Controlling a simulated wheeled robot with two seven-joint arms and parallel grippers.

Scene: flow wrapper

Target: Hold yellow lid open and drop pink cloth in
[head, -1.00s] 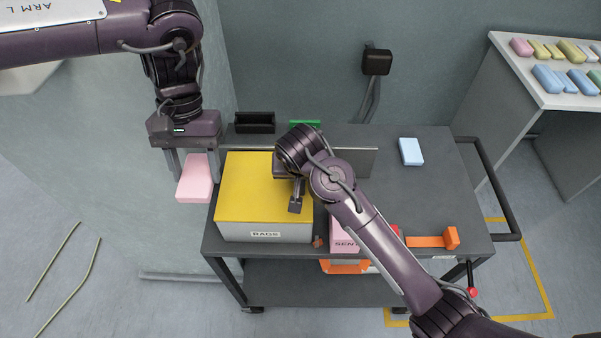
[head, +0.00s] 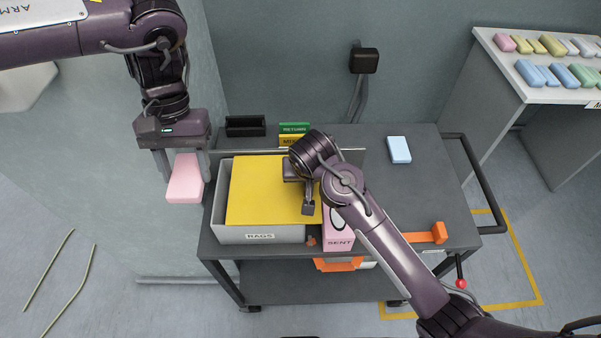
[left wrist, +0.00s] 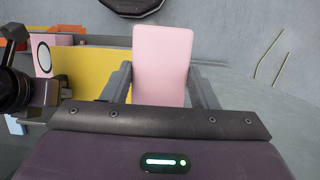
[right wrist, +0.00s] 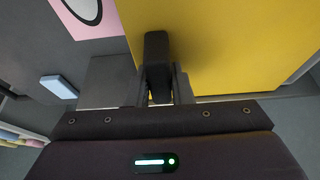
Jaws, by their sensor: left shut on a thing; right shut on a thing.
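My left gripper (head: 185,171) is shut on the pink cloth (head: 184,191), a flat block-like piece. It holds it in the air just left of the grey box labelled RAGS (head: 228,235). The cloth also shows between the fingers in the left wrist view (left wrist: 162,65). The yellow lid (head: 262,190) lies over most of the box, offset to the right. A narrow opening shows along the box's left side and front. My right gripper (right wrist: 160,88) is shut on a dark handle (right wrist: 157,60) at the lid's right edge. The lid's tilt is hard to judge.
A pink box labelled SENT (head: 339,240) stands right of the grey box. A light blue block (head: 399,149) and an orange part (head: 427,234) lie on the cart top (head: 420,190). Black and green holders (head: 245,126) are behind. A side table (head: 480,45) holds several coloured cloths.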

